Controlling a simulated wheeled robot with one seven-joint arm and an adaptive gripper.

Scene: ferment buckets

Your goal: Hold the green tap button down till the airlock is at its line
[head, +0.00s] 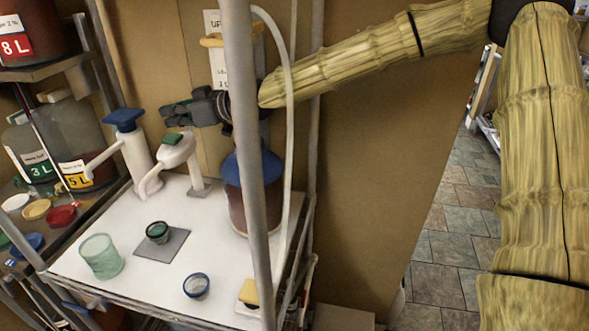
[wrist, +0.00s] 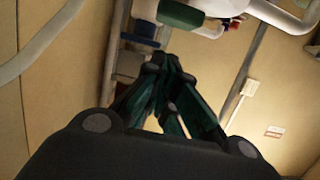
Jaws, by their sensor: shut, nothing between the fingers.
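The white tap with the green button (head: 172,139) stands at the back of the white table, its spout pointing down to the front left. My gripper (head: 168,115) is shut and empty, just above the button; a small gap seems to show between them. In the wrist view the shut fingers (wrist: 158,68) point up toward a dark green part (wrist: 180,14), likely the button. A small green-rimmed cup (head: 157,231), possibly the airlock, sits on a grey square mat (head: 176,248) forward of the spout. Its line and liquid level are too small to read.
A blue-topped tap (head: 125,118) stands just left. A clear green cup (head: 100,258) and a blue-rimmed cup (head: 196,285) stand on the table (head: 225,272). A grey post (head: 250,165) and a blue-lidded bucket (head: 236,205) are on the right. Shelved jugs (head: 72,135) are at left.

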